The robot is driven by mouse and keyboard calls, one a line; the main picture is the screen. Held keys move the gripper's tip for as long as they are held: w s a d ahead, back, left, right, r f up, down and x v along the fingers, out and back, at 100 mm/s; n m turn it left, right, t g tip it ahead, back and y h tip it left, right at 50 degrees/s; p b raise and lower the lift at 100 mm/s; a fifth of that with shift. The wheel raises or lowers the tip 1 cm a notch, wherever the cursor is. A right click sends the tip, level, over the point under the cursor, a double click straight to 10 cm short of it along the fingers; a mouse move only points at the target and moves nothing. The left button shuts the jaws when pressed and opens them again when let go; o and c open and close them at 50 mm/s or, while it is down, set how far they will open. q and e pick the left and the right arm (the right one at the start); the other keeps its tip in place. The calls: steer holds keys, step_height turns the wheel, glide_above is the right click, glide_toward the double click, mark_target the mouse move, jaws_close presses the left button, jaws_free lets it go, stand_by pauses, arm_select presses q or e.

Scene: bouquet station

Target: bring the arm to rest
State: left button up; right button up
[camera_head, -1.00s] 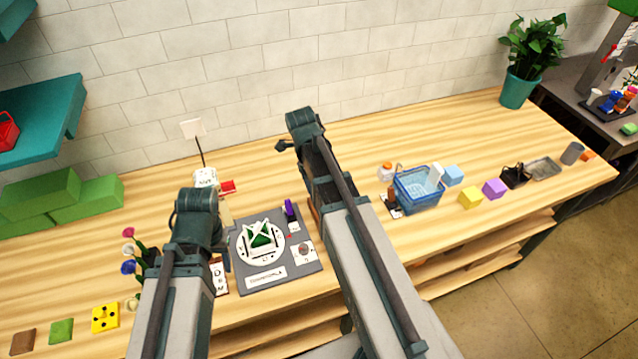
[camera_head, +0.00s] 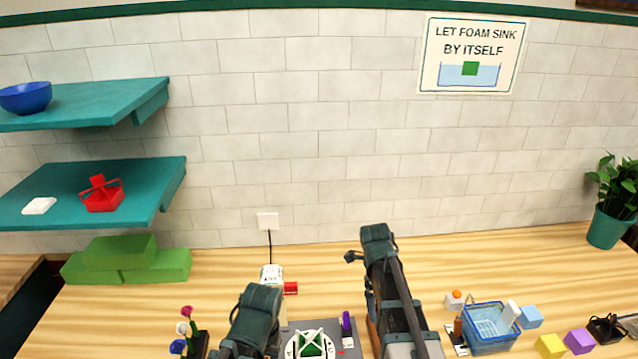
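My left arm (camera_head: 250,318) comes in from the bottom, left of the middle. Its gripper is not clearly shown; the forearm end hides it. My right arm (camera_head: 385,280) stands right of the middle, reaching over the table. Its gripper fingers also cannot be made out. Between the arms lies a dark grey board (camera_head: 335,328) with a white round plate and a green piece on it, cut off by the bottom edge. A small purple item (camera_head: 346,322) stands on the board's right part. Nothing is seen held.
Green foam blocks (camera_head: 150,264) lie at the left back of the table. A blue basket (camera_head: 488,325), coloured cubes (camera_head: 579,341) and a potted plant (camera_head: 612,205) stand to the right. Teal shelves (camera_head: 95,185) hang at left. Flowers (camera_head: 186,330) stand left of my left arm.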

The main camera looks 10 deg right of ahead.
steer(key=s+a+n+t+y, duration=0.1)
steer(key=s+a+n, duration=0.3)
steer(key=n, duration=1)
steer(key=s+a+n+t+y, duration=0.1)
steer(key=s+a+n, duration=0.35)
steer(key=n, duration=0.85)
steer(key=s+a+f+n+b, duration=0.1)
steer(key=a+f+b, duration=0.2)
steer(key=s+a+f+n+g+h+b, duration=0.1)
steer(key=s+a+f+b, duration=0.1)
steer(key=a+f+b, duration=0.1)
steer(key=s+a+f+n+b, duration=0.1)
steer(key=a+f+n+b, duration=0.1)
steer(key=a+f+b, duration=0.1)
steer(key=shift+s+a+f, duration=0.15)
steer(key=shift+s+a, duration=0.05)
steer(key=shift+a, duration=0.65)
arm_select(q)
step_height(320, 180, down, 9)
steer(key=shift+f, duration=0.2)
arm_select(e)
steer(key=shift+s+a+f, duration=0.15)
steer(key=shift+s+a, duration=0.1)
steer(key=shift+a, duration=0.1)
